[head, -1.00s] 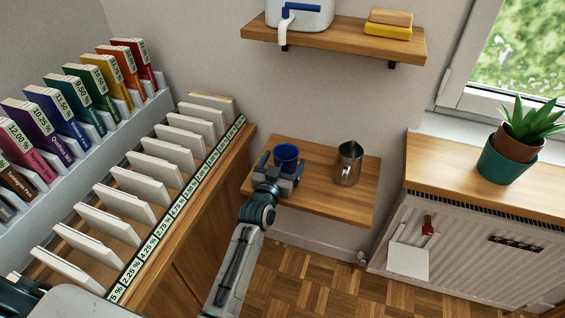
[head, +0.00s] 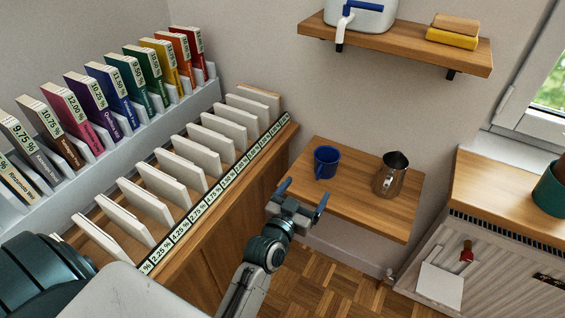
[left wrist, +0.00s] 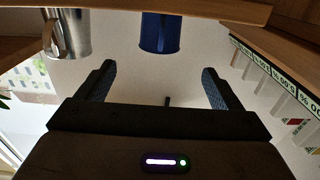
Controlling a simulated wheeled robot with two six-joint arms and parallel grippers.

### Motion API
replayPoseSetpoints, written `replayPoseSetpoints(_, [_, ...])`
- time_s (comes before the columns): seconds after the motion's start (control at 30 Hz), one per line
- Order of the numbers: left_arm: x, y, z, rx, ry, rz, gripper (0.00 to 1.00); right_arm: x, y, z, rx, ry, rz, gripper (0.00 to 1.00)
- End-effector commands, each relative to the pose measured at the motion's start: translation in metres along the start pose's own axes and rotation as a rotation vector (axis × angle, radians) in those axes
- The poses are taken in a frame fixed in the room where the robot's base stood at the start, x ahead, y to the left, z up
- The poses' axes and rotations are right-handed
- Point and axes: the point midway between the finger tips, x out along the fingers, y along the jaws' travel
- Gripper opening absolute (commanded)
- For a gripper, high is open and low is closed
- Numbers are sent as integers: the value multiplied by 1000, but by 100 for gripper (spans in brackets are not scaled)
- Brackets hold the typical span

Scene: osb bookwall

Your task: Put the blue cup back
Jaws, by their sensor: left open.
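The blue cup (head: 326,163) stands upright on a small wooden wall shelf (head: 372,208), near its left back. My left gripper (head: 303,190) is open and empty in front of the shelf's left front edge, apart from the cup. In the left wrist view, which looks upside down, the blue cup (left wrist: 160,33) shows beyond and between the open fingers (left wrist: 160,85). My right gripper is not in view.
A metal pitcher (head: 391,175) stands on the same shelf, right of the cup. A higher shelf (head: 400,43) holds a white container and sponges.

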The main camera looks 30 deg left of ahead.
Motion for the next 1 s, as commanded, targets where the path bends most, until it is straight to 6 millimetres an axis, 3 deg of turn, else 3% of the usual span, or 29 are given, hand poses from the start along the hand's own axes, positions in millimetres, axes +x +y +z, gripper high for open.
replayPoseSetpoints(0.17, [-1,0,2,1,-5,1,87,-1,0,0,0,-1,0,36])
replayPoseSetpoints(0.23, [-3,0,14,3,-36,8,87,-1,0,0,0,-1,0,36])
replayPoseSetpoints(0.27, [-4,1,24,5,-62,13,87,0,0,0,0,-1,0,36])
replayPoseSetpoints(0.37, [-17,1,83,11,-219,41,87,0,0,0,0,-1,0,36])
replayPoseSetpoints(0.47, [-50,-5,169,19,-461,67,87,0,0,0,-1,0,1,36])
replayPoseSetpoints(0.5, [-69,-10,206,21,-570,72,87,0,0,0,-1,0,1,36])
replayPoseSetpoints(0.6, [-129,-26,288,29,-835,64,87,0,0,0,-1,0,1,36])
replayPoseSetpoints(0.7, [-193,-46,348,40,-1064,36,87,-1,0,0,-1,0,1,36])
replayPoseSetpoints(0.83, [-261,-71,395,58,-1282,-11,87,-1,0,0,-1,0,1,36])
replayPoseSetpoints(0.9, [-286,-80,408,64,-1355,-31,87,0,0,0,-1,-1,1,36])
replayPoseSetpoints(1.0, [-305,-87,417,71,-1411,-48,87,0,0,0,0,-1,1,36])
